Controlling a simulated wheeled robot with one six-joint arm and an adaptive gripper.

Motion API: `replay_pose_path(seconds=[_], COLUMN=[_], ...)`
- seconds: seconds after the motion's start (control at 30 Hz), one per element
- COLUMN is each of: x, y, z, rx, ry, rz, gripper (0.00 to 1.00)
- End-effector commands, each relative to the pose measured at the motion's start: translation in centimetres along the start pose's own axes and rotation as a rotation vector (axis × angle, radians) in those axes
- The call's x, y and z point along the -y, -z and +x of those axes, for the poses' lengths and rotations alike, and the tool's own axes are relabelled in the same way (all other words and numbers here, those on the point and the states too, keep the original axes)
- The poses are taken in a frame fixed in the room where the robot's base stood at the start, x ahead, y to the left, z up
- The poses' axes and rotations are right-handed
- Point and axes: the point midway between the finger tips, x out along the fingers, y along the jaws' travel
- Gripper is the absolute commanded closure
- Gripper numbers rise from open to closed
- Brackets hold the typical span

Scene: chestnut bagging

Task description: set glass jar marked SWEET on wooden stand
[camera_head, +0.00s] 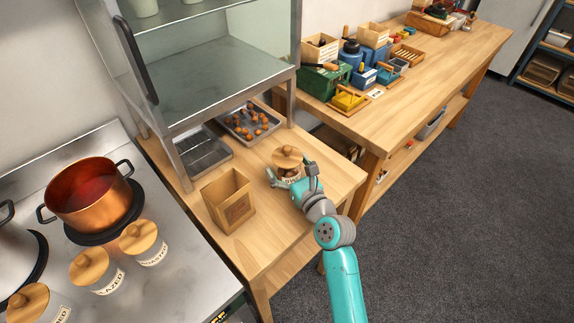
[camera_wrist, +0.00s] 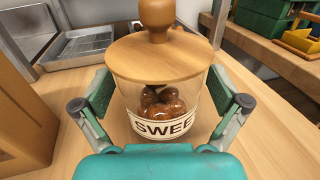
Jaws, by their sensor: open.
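The glass jar marked SWEET (camera_wrist: 158,105) has a round wooden lid with a knob and holds brown chestnuts. It also shows in the head view (camera_head: 287,160), upright over the pale wooden stand (camera_head: 278,225), and looks to rest on its top near the right side. My gripper (camera_head: 292,178) is around the jar, with one finger at each side of the glass. In the wrist view my gripper (camera_wrist: 160,110) is open, its fingers close beside the jar. I cannot tell whether the finger pads touch the glass. The back of the jar is hidden.
An open wooden box (camera_head: 228,202) stands left of the jar. Behind are an empty metal tray (camera_head: 203,155) and a tray of chestnuts (camera_head: 249,122), beneath a glass cabinet (camera_head: 215,85). A copper pot (camera_head: 92,197) and several lidded jars stand on the steel counter at left.

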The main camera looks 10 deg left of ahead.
Motion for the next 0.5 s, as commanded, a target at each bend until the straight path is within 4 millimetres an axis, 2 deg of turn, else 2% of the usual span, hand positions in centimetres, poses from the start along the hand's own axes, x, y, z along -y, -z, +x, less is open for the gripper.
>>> replay_pose_path(seconds=[0.17, 0.5], x=[0.1, 0.1], y=[0.1, 0.1], z=[-2.3, -9.0], rx=[-0.001, -0.001], ry=[0.002, 0.003], rz=[0.001, 0.000], gripper=[0.02, 0.02])
